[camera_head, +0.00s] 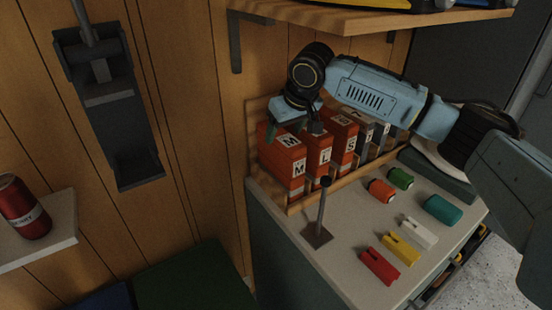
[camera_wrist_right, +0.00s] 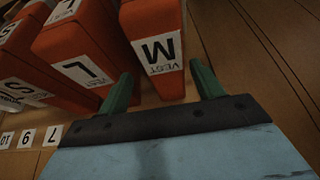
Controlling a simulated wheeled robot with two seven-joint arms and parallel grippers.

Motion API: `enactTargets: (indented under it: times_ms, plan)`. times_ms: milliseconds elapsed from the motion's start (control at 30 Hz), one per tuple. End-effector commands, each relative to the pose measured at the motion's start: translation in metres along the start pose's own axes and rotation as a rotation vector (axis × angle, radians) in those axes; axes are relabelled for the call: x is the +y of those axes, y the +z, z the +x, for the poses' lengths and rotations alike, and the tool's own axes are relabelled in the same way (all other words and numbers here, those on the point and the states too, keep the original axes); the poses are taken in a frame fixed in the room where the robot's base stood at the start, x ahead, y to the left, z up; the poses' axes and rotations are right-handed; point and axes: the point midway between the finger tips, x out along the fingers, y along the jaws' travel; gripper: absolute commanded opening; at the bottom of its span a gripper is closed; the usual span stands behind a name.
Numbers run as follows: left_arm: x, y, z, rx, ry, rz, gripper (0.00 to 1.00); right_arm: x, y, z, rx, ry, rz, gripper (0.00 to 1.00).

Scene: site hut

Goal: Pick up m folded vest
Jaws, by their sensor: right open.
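The M folded vest (camera_head: 277,155) is an orange block with a white M label, at the left end of an upright row in a wooden rack. In the wrist view the M vest (camera_wrist_right: 155,14) stands between my two green fingers, its label facing the camera. My right gripper (camera_head: 293,128) is above the M vest, pointing down, in the head view. In the wrist view my right gripper (camera_wrist_right: 163,88) is open, with visible gaps beside the vest. My left gripper is not in view.
Close beside the M vest stands an orange L vest (camera_wrist_right: 78,50), then an S vest (camera_head: 343,135) and grey items. A thin black post (camera_head: 322,210) stands in front of the rack. Small coloured items, including a red one (camera_head: 380,266), lie on the counter. A shelf (camera_head: 370,18) hangs above.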

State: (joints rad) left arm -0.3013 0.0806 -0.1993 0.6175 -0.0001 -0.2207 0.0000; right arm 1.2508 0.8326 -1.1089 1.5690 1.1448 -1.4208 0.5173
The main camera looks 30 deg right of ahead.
Motion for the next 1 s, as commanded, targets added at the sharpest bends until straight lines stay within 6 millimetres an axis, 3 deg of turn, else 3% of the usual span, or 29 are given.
enactTargets:
  times_ms: [400,1000]
  plan:
    - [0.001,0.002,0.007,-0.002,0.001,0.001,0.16,-0.007,0.004,0.054,0.0,0.002,0.0,0.66]
    - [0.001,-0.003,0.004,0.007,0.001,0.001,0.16,-0.007,0.004,0.058,0.001,0.0,-0.001,0.66]
